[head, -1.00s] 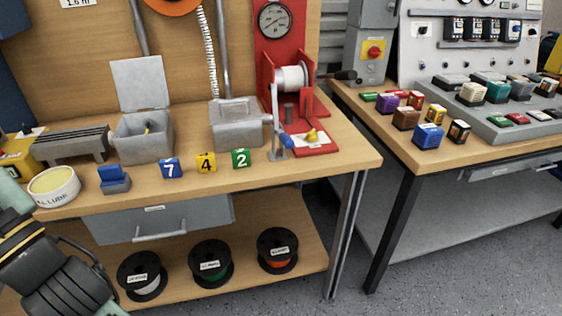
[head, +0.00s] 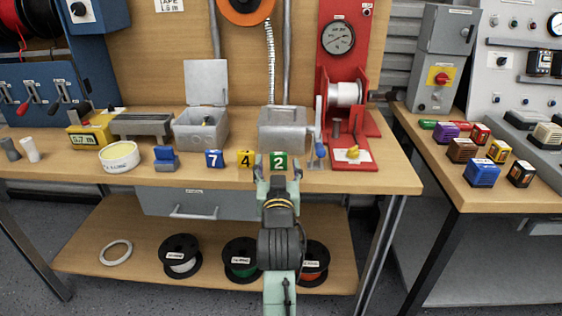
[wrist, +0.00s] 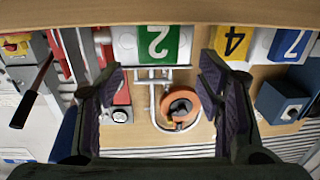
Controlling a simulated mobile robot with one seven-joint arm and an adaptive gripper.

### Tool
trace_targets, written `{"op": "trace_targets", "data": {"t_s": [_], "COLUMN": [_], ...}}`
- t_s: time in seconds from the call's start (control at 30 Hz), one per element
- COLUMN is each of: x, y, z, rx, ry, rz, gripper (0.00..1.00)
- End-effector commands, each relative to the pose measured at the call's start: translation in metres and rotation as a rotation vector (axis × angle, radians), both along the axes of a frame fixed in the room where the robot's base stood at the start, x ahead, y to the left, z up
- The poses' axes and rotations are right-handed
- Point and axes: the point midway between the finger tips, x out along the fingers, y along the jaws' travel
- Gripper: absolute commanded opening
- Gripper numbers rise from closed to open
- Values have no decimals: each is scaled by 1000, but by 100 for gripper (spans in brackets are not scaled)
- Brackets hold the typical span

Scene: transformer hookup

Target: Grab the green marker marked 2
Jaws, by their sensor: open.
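The green marker (head: 279,161) with a white 2 stands upright near the front edge of the left workbench. My gripper (head: 279,168) is open, its two fingers in front of the marker, one toward each side in the head view. In the wrist view the green marker (wrist: 160,43) shows upside down at the top, beyond and between the fingertips of my gripper (wrist: 165,68). The fingers do not visibly touch it. The yellow marker 4 (head: 245,159) stands close on its left, and the blue marker 7 (head: 214,159) farther left.
A grey box (head: 284,128) stands behind the green marker. A blue block (head: 165,159) and a round tub (head: 119,157) are farther left. Wire spools (head: 180,256) lie on the lower shelf.

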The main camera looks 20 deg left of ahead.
Motion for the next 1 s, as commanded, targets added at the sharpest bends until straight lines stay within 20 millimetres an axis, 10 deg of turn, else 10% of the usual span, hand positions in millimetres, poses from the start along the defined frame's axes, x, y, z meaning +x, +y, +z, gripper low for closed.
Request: {"op": "trace_targets", "data": {"t_s": [0.47, 1.0], "x": [51, 53], "y": [17, 18], "z": [-1, -2], "rx": [0, 0], "ry": [0, -1], "rz": [1, 1], "gripper": [61, 42]}}
